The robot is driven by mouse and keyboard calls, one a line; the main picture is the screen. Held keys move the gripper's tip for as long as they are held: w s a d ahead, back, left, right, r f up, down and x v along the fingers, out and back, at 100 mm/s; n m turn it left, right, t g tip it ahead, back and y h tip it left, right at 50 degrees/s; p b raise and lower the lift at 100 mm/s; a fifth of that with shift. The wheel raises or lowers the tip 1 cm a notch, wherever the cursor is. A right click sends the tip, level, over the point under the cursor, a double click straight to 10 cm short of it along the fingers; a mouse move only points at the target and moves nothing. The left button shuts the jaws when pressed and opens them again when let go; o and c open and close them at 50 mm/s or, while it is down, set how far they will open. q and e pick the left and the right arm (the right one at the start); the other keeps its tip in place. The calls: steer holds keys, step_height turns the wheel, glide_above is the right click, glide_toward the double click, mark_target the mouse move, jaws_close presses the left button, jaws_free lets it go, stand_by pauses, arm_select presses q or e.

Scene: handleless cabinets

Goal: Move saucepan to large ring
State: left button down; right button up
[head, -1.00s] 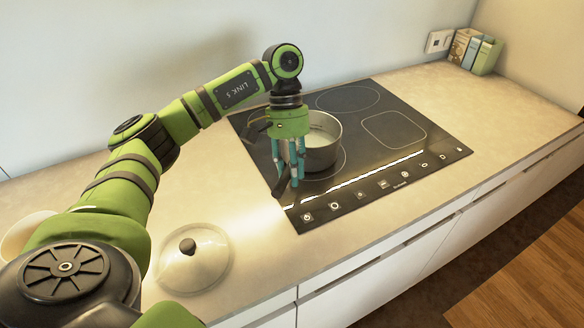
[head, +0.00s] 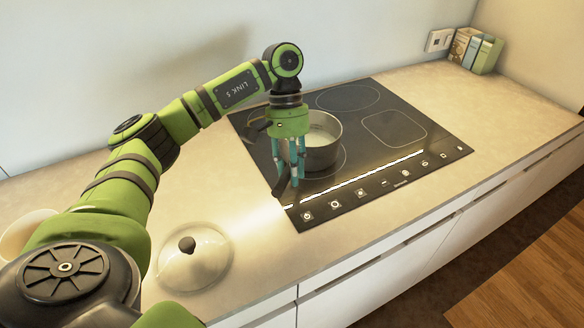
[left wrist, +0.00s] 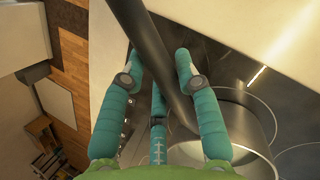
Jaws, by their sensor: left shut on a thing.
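The saucepan (head: 322,158) is a grey metal pot with pale contents, on the left part of the black hob (head: 440,148). It appears upright over the front-left ring (head: 341,168), whose edge shows beside it; I cannot tell whether its base touches the glass. My left gripper (head: 290,172) is shut on its dark handle, left of the pot. In the left wrist view the handle (left wrist: 150,45) runs between the teal fingers (left wrist: 158,62), with the pot (left wrist: 253,125) to the right. A large outlined ring (head: 348,97) lies bare at the back. My right gripper is out of view.
A glass lid (head: 195,262) with a dark knob lies on the counter, front left of the hob. A square-outlined zone (head: 394,132) is bare at right. Touch controls (head: 361,193) line the front edge. Books (head: 470,50) stand at the far back right.

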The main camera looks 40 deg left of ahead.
arm_select(q)
steer(key=shift+r, duration=0.15)
steer(key=c, duration=0.8)
jaws_free()
steer(key=shift+s, duration=0.1)
steer(key=shift+f, duration=0.2)
steer(key=v, duration=1.2)
steer(key=shift+r, duration=0.15)
